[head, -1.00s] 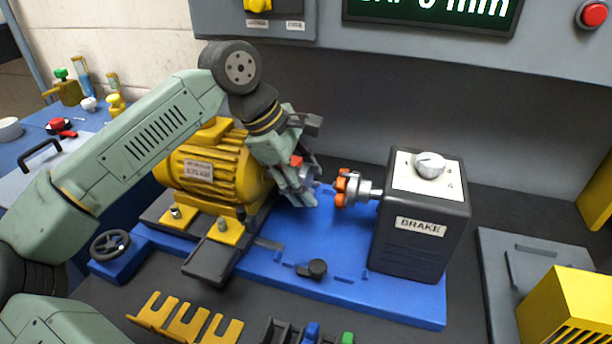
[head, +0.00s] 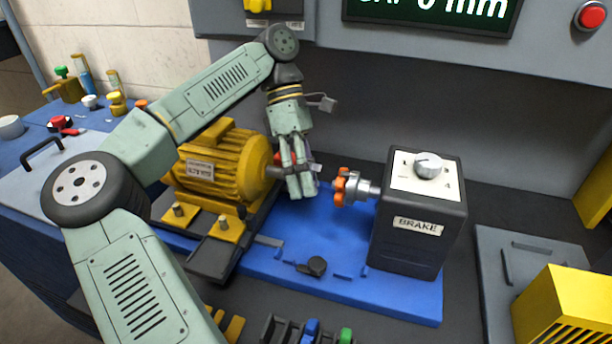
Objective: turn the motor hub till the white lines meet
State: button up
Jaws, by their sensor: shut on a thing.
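The yellow motor (head: 225,165) sits on the left of the blue base plate (head: 335,240), its shaft pointing right. My gripper (head: 303,190) reaches down at the shaft end and is shut on the motor hub, which it mostly covers. The brake box (head: 418,225) stands on the right of the plate. Its hub (head: 352,188), with orange pieces, faces the motor hub across a small gap. I cannot make out the white lines at this size.
Grey rails lie under the motor. A yellow vented box (head: 565,310) is at the front right. A display (head: 435,8) and a red button (head: 592,14) are on the panel above. The bench behind the brake is clear.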

dwell(0.5)
jog(key=o, duration=1.2)
